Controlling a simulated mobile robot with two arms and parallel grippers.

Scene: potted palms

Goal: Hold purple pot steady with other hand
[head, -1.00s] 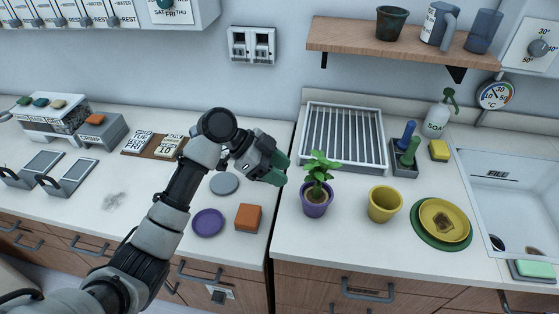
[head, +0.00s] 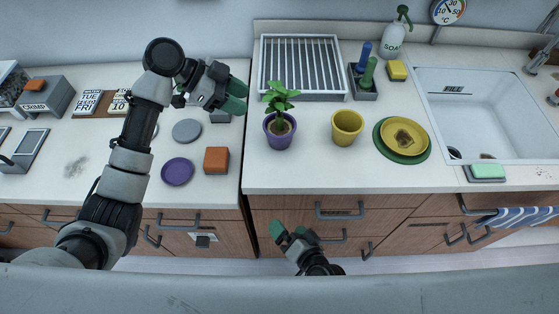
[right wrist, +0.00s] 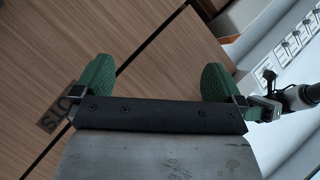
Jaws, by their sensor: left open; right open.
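The purple pot (head: 279,138) stands upright on the counter and holds a green leafy plant (head: 281,98). My left gripper (head: 238,97), with green fingertips, is open and empty, above the counter to the upper left of the pot and apart from it. My right gripper (head: 280,235) is low in front of the drawers, below the pot in the head view. In the right wrist view my right gripper (right wrist: 158,82) is open with nothing between its green fingers; wooden cabinet fronts lie beyond it. The pot does not show there.
A yellow pot (head: 347,127) stands right of the purple pot, then a yellow dish (head: 421,134) on a green plate (head: 385,148). A rack (head: 266,72) is behind. A purple disc (head: 177,172) and an orange block (head: 216,160) lie left. The counter before the pot is clear.

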